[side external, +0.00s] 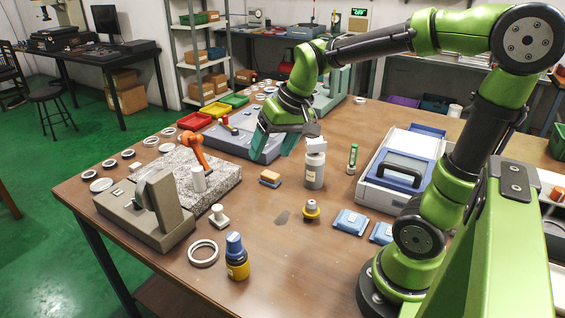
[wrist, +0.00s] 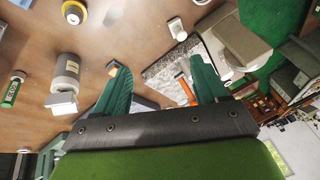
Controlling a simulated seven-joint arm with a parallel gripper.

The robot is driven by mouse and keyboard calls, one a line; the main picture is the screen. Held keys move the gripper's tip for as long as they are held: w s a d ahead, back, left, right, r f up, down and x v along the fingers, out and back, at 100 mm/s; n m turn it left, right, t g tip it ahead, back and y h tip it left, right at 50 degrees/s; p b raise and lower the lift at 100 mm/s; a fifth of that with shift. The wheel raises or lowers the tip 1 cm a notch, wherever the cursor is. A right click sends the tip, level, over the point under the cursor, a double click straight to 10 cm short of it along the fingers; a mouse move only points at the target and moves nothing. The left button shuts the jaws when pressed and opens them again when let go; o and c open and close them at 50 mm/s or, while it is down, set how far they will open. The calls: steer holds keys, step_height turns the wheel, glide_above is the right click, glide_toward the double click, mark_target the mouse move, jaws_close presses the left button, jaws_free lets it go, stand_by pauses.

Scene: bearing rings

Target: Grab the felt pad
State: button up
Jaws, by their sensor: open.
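A small flat dark grey patch (side external: 282,217) lies on the brown table (side external: 330,265) and looks like the felt pad, though I cannot be sure. It also seems to show as a faint grey patch (wrist: 113,14) at the top of the wrist view. My gripper (side external: 273,152) is open and empty above the table, behind the patch in the side view. Its two teal fingers are spread wide in the wrist view (wrist: 160,78).
A grey-white canister (side external: 315,170) stands right of the block. A granite slab (side external: 222,190) with an orange stand lies left. A yellow-black bottle (side external: 237,262), a white ring (side external: 203,253) and a yellow-black knob (side external: 311,210) surround the patch. Blue packets (side external: 350,222) lie right.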

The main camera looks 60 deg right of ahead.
steer(key=w+d+f+g, duration=0.2)
steer(key=w+d, duration=0.3)
steer(key=d, duration=0.1)
steer(key=n+g+h, duration=0.1)
steer(key=n+g, duration=0.1)
steer(key=n, duration=0.1)
glide_above(270, 174)
step_height(270, 174, down, 5)
steer(key=r+n, duration=0.1)
steer(key=n, duration=0.1)
steer(key=f, duration=1)
steer(key=shift+w+d+f, duration=0.2)
steer(key=shift+f, duration=0.15)
steer(key=shift+s+a+f, duration=0.1)
steer(key=shift+s+f, duration=0.05)
steer(key=shift+f, duration=2.55)
steer(key=shift+c, duration=0.3)
